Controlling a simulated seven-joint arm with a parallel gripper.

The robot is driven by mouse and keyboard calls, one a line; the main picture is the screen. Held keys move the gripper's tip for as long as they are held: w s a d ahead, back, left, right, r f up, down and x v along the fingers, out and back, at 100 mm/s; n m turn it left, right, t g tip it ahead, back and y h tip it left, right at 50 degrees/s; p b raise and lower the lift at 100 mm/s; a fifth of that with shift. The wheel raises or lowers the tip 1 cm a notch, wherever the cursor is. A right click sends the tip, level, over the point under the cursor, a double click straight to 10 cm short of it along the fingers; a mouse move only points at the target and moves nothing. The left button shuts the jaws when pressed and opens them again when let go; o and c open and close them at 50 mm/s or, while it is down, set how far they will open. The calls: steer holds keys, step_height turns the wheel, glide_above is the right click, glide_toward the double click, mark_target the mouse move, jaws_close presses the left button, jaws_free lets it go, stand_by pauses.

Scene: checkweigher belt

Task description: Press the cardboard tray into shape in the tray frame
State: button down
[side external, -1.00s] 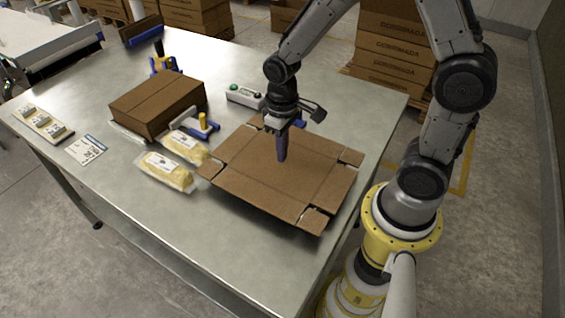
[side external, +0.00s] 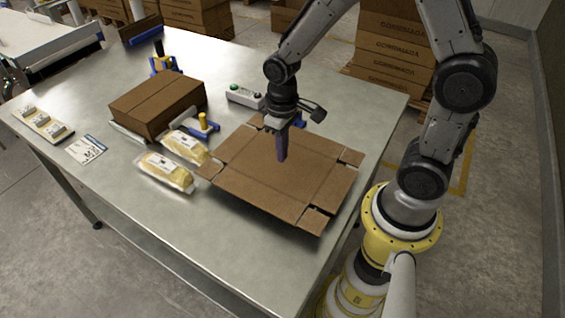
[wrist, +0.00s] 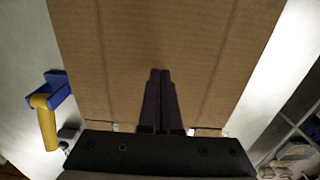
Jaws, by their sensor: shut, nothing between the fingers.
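The cardboard tray (side external: 300,180) is a brown creased blank lying flat at the table's front right, with its sides and corner flaps spread out. It also fills the middle of the wrist view (wrist: 150,40). The tray frame cannot be made out; the blank may cover it. My gripper (side external: 281,158) points down over the far part of the blank, fingers together and empty. The closed fingertips also show in the wrist view (wrist: 160,73). I cannot tell whether the tips touch the cardboard.
A closed brown box (side external: 157,105) stands left of the blank beside a blue clamp with a yellow handle (side external: 203,120). Two yellow packs (side external: 165,171) lie between. A button box (side external: 245,96) sits behind.

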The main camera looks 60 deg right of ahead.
mark_target(282, 165)
steer(key=shift+f, duration=0.1)
steer(key=shift+f, duration=0.35)
steer(key=shift+f, duration=2)
step_height(282, 165, up, 11)
stand_by(0.6)
steer(key=shift+r, duration=0.1)
